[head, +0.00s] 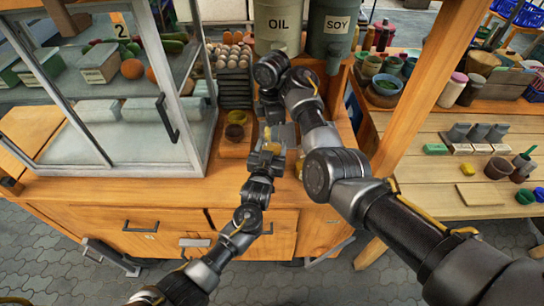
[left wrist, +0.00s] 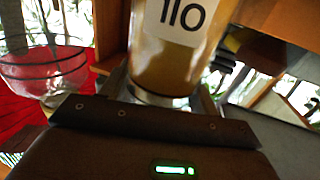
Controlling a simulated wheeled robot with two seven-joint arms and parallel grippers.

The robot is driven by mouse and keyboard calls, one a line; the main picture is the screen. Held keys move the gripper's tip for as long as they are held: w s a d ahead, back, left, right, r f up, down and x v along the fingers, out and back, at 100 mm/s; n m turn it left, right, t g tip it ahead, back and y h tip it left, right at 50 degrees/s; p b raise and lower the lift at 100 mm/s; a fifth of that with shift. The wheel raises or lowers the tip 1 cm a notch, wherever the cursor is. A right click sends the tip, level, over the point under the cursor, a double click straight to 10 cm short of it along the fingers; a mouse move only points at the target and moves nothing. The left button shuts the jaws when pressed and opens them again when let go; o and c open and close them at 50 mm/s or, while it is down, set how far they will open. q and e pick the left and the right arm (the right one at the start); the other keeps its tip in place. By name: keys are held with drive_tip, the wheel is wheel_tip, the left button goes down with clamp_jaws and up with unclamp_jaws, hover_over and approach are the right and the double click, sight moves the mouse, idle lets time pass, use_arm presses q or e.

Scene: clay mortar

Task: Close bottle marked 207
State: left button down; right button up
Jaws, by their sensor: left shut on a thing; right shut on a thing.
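A bottle (left wrist: 172,55) with brownish contents and a white label stands close in front of my left gripper in the left wrist view. The part of the label that shows reads like "110"; I see no 207. My left gripper (head: 265,158) is shut on this bottle at the front edge of the wooden counter. My right gripper (head: 280,132) is just above and behind it, pointing down. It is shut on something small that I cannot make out. In the head view the grippers and arms hide most of the bottle, and its cap does not show clearly.
A glass case (head: 130,100) stands to the left. Small bowls (head: 236,125) sit beside the grippers. Canisters marked OIL (head: 278,25) and SOY (head: 335,25) stand behind. A wooden post (head: 425,85) rises at right. A glass bowl (left wrist: 45,70) shows in the left wrist view.

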drive_tip(key=o, duration=1.1)
drive_tip(key=shift+c, duration=0.3)
drive_tip(key=shift+w+d+r+n, duration=0.15)
drive_tip(key=shift+w+r+n, duration=0.05)
drive_tip(key=shift+r+n, duration=0.25)
wheel_tip(320, 180, up, 6)
drive_tip(key=n, duration=0.8)
drive_tip(key=shift+r, duration=0.1)
drive_tip(key=shift+s+r+n, duration=0.25)
drive_tip(key=shift+r+n, duration=0.25)
drive_tip(key=shift+n, duration=0.35)
drive_tip(key=shift+f, duration=0.1)
drive_tip(key=shift+f, duration=3.95)
